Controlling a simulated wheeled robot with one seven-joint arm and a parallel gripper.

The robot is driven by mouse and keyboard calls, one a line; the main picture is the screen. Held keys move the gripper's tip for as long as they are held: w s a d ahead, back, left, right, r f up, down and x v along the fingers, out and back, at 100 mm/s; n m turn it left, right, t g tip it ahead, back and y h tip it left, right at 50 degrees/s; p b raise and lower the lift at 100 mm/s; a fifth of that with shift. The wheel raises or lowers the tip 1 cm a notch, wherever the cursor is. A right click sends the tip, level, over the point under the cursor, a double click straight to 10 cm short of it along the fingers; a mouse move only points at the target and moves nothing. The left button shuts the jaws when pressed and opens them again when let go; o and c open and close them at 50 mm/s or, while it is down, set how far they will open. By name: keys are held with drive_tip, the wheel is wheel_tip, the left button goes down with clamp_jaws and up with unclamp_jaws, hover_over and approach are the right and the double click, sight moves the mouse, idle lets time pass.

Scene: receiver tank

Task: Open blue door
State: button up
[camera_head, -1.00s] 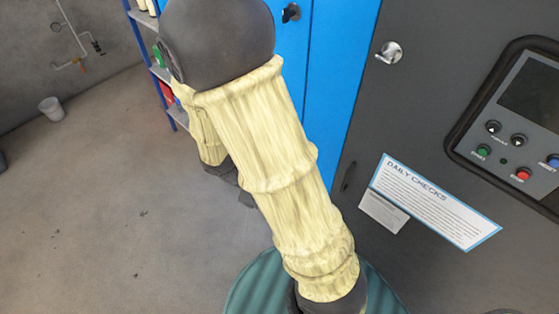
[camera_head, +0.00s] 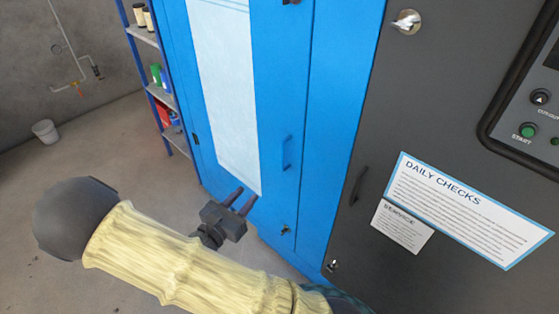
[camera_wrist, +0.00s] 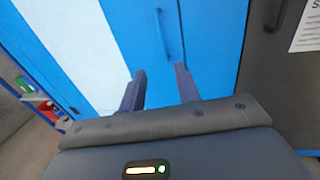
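The blue door (camera_head: 268,90) is on a tall blue cabinet, shut, with a light translucent panel (camera_head: 225,80). Its blue vertical bar handle (camera_head: 287,152) is right of the panel, with a small lock or key (camera_head: 286,231) below it. My gripper (camera_head: 243,199) is in front of the door, left of and lower than the handle in the head view. In the wrist view my gripper (camera_wrist: 158,85) points at the door, its two fingers apart with nothing between them. The handle (camera_wrist: 161,35) shows just beyond the fingertips there, not touched.
A dark grey cabinet (camera_head: 400,100) with a dark handle (camera_head: 359,186) and a "Daily checks" sign (camera_head: 469,210) stands close on the right. A shelf (camera_head: 160,90) is at left.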

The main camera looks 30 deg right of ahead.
drive_tip(key=b+x, duration=0.2)
drive_tip(key=x, duration=1.5)
drive_tip(key=shift+d, duration=0.3)
drive_tip(key=shift+w, duration=0.15)
clamp_jaws()
